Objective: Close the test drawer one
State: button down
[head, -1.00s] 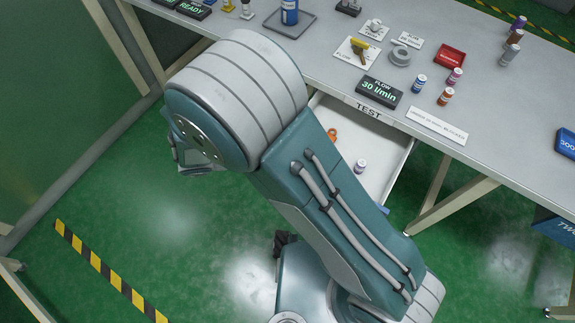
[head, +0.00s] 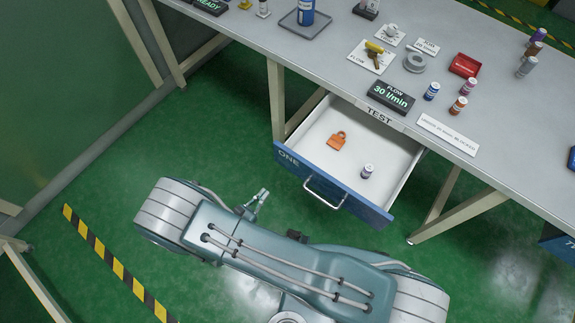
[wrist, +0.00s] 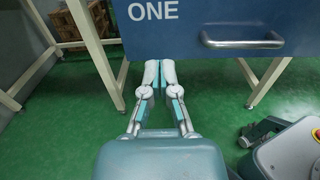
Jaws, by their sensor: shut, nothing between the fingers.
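Drawer one (head: 395,207) stands pulled out under the bench, with a blue front marked ONE and a white inside. A metal bar handle (head: 323,193) is on its front. An orange padlock-shaped piece (head: 337,140) and a small vial (head: 367,171) lie inside. My gripper (head: 262,194) is shut and empty, in front of the drawer near its left end. In the wrist view, my gripper (wrist: 159,66) overlaps the lower edge of the blue front (wrist: 170,38), left of the handle (wrist: 243,41). I see no contact.
A bench leg (head: 276,100) stands left of the drawer, another (head: 460,215) right. Green floor before the drawer is clear except for my arm.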

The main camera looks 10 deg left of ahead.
aim_at(291, 162)
jog(key=x, duration=1.1)
jog(key=shift+w+d, duration=0.15)
jog(key=shift+w, duration=0.1)
